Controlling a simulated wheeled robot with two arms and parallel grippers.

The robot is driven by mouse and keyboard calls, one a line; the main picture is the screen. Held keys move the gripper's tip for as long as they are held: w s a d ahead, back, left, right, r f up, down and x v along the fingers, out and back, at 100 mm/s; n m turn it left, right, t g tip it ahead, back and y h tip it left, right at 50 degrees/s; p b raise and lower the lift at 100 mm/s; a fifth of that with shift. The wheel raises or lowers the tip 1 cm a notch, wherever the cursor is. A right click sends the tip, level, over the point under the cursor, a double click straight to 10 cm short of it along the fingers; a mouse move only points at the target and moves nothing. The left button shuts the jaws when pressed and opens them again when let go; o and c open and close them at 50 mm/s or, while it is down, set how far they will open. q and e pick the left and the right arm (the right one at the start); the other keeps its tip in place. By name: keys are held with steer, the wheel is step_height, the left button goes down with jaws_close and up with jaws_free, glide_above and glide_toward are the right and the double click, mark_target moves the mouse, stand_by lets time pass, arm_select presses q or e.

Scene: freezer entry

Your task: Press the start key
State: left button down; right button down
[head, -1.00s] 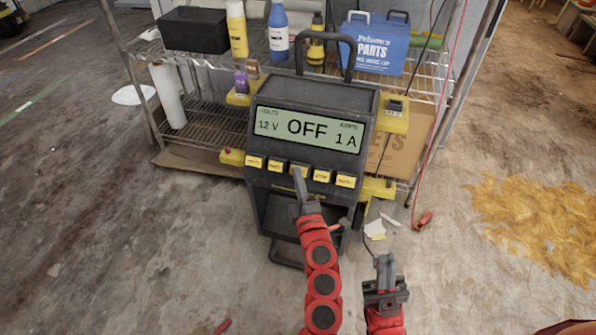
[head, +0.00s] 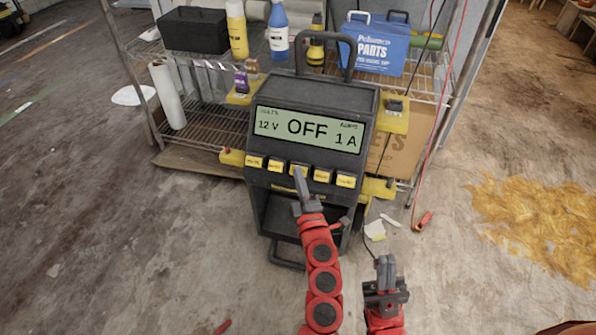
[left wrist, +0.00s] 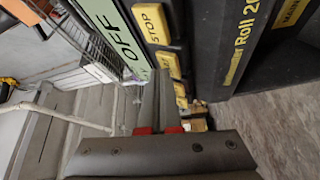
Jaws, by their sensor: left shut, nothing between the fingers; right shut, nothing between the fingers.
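A dark charger unit (head: 312,98) stands on the floor, its lit display (head: 309,129) reading 12 V, OFF, 1 A. A row of several yellow keys runs under the display; their labels are too small to read in the head view, so I cannot tell the start key there. My left gripper (head: 299,178) is shut and empty, its tips at the middle key (head: 299,170); touching or just short, I cannot tell. In the left wrist view, a STOP key (left wrist: 152,22) is readable beside the shut fingers (left wrist: 158,90). My right gripper (head: 385,265) is shut and empty, low and right of the charger.
A wire shelf (head: 205,125) behind holds a black box (head: 194,30), bottles and a blue parts box (head: 374,44). A red cable hangs at right to an orange-red clamp (head: 424,221) on the floor. A yellow-brown spill (head: 535,225) lies further right. Floor at left is mostly clear.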

stand_by(0.5)
arm_select(q)
steer(key=shift+s+a+r+p, duration=0.3)
steer(key=shift+s+r+p, duration=0.1)
steer(key=shift+s+p, duration=0.2)
steer(key=shift+s+a+r+p, duration=0.2)
steer(key=shift+s+r+p, duration=0.3)
steer(key=shift+s, duration=0.2)
steer(key=shift+s+a+r+p, duration=0.2)
steer(key=shift+s+r+p, duration=0.15)
steer(key=shift+s+p, duration=0.3)
steer(key=shift+s+a+r+p, duration=0.2)
steer(key=shift+s+r+p, duration=0.3)
steer(key=shift+s, duration=0.2)
